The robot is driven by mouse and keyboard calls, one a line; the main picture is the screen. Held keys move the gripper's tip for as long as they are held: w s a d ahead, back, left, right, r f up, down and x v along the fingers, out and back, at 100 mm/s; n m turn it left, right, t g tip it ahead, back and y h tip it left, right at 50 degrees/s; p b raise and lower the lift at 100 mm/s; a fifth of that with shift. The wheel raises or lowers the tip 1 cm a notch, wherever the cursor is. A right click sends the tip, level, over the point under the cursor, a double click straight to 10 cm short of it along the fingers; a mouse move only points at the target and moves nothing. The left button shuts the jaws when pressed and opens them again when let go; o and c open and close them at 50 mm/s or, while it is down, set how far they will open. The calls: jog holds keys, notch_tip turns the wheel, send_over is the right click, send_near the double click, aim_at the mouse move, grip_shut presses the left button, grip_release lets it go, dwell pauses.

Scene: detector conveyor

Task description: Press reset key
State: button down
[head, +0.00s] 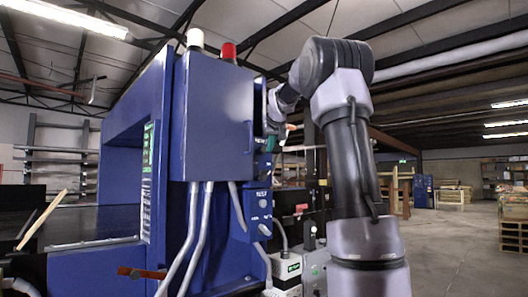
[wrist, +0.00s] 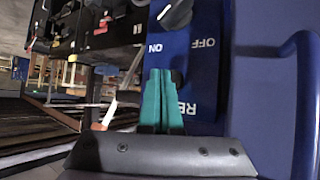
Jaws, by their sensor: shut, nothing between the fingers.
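The blue control panel (wrist: 207,75) in the wrist view carries upside-down ON and OFF labels and a label beginning "RE", partly covered by my fingers. A small dark round part (wrist: 177,77) shows just right of my fingertips; I cannot tell if it is the reset key. A grey and black knob (wrist: 176,14) sits above the labels. My gripper (wrist: 162,72) has teal fingers shut together and empty, pointing over the panel; contact cannot be told. In the head view my gripper (head: 271,143) is just above the blue switch boxes (head: 261,198) beside the cabinet.
The blue cabinet (head: 215,120) stands left of the switch boxes, with grey conduits (head: 198,235) below. Its blue handle (wrist: 306,95) bulges at the right of the wrist view. A white lamp (head: 195,39) and red lamp (head: 229,51) stand on top. Open floor lies right.

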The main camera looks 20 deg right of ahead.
jog(key=shift+s+d, duration=0.3)
jog(key=shift+s, duration=0.5)
jog(key=shift+s+d, duration=0.25)
jog(key=shift+s, duration=0.55)
jog(key=shift+s+d, duration=0.3)
jog(key=shift+s, duration=0.5)
jog(key=s+a+f+g+y, duration=0.1)
jog(key=s+a+f, duration=0.5)
jog(key=s, duration=0.5)
jog(key=s+a+f+m+g+y, duration=0.1)
jog(key=s+a+f, duration=0.5)
jog(key=s, duration=0.6)
jog(key=s+a+f+m+g+y, duration=0.1)
jog(key=s+a+f+y, duration=0.1)
jog(key=s+a+f, duration=0.4)
jog(key=s+f, duration=0.4)
jog(key=s, duration=0.1)
jog(key=shift+s+a, duration=0.25)
jog(key=shift+s, duration=0.05)
